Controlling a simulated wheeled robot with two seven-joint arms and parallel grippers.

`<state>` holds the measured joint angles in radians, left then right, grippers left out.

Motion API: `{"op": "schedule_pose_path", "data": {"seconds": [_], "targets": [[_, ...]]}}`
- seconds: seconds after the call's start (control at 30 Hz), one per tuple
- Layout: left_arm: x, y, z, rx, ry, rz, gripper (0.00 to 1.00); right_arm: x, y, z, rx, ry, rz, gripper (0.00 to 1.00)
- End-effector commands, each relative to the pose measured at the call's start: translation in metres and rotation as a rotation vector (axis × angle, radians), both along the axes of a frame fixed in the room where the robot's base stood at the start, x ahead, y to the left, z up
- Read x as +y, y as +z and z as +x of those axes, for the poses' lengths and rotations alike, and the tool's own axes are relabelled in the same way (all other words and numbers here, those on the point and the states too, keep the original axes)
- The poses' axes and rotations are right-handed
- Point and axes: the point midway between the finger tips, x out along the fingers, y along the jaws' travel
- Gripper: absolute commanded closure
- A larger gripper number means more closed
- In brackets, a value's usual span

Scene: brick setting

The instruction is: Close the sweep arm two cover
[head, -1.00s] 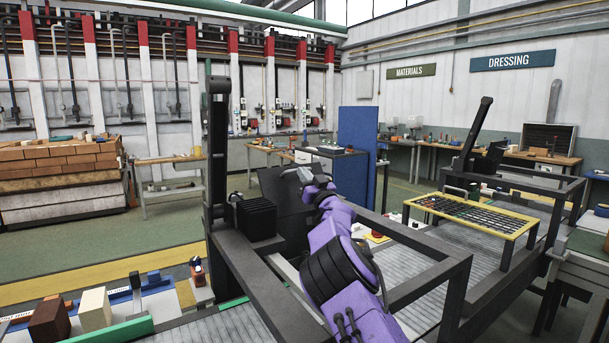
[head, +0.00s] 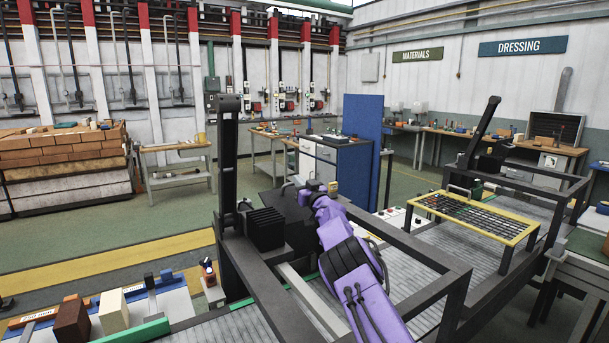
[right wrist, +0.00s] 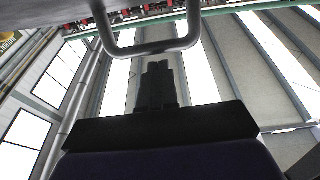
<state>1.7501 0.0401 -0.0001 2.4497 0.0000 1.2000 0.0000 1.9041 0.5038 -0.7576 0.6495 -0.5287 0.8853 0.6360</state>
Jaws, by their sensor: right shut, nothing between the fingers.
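My right gripper (head: 290,189) is at the end of my purple arm in the head view, small and partly hidden. In the right wrist view its dark fingers (right wrist: 157,82) are shut with nothing between them. A grey U-shaped handle (right wrist: 150,48) is just beyond the fingertips there; I cannot tell if they touch it. A dark tilted panel (head: 285,215), possibly the cover, stands by the gripper, beside a black upright arm (head: 228,160). Another black arm (head: 480,132) leans at the right. I cannot read which is number two. My left gripper is out of view.
A dark frame rail (head: 400,240) runs beside my right arm. Blocks (head: 72,322) and a green bar (head: 135,332) are at the lower left. A blue partition (head: 362,150) stands behind.

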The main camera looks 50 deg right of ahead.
Motion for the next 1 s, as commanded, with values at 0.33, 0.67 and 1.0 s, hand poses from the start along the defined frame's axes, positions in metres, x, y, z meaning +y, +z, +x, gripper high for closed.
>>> {"op": "schedule_pose_path", "data": {"seconds": [0.33,0.67,1.0], "targets": [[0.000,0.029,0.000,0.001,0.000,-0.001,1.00,0.000,-0.007,0.019,0.132,0.006,0.037,1.00],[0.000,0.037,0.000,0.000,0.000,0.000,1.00,-0.004,-0.014,0.023,0.184,0.003,0.054,1.00],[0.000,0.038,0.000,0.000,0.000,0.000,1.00,-0.004,-0.015,0.024,0.192,0.004,0.058,1.00]]}}
